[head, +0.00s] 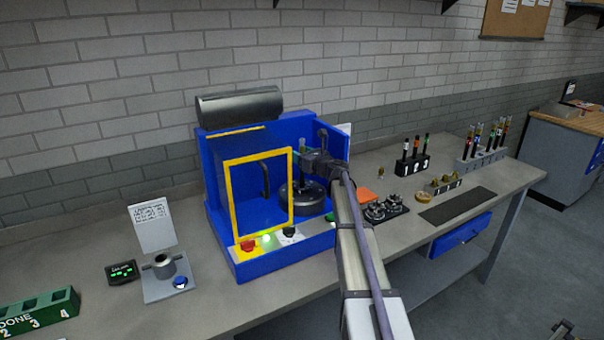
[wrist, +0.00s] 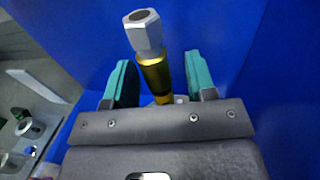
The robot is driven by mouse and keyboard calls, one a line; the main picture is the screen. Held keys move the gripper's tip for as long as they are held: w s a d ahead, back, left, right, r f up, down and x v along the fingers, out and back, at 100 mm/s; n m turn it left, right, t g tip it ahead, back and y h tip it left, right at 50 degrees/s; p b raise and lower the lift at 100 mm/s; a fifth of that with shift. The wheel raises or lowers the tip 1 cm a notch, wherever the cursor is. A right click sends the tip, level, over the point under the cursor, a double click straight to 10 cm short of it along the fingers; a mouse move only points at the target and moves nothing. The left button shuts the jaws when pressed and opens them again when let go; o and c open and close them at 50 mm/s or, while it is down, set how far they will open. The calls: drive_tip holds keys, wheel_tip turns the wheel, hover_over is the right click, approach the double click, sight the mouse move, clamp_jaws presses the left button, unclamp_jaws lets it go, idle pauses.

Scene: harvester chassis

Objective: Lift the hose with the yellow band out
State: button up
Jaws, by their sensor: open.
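The hose with the yellow band (wrist: 155,78) stands in the wrist view, with a silver hex nut (wrist: 143,30) on its end. My gripper (wrist: 161,82) is open, with one teal finger on each side of the banded part. Small gaps show between the fingers and the hose, so I see no grip on it. In the head view my gripper (head: 304,148) reaches into the blue machine (head: 222,180) above a dark round fixture (head: 301,197). The hose's lower end is hidden, and I cannot pick the hose out in the head view.
A yellow-framed panel (head: 229,203) stands at the machine's front left, close to my arm. Blue walls surround the gripper. A black rack (head: 412,165) and a grey rack (head: 482,158) hold several hoses at right. A green DONE rack (head: 40,312) sits at far left.

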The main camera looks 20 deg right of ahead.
drive_tip(key=shift+w+a, duration=0.15)
drive_tip(key=shift+w, duration=0.5)
drive_tip(key=shift+c, duration=0.5)
clamp_jaws()
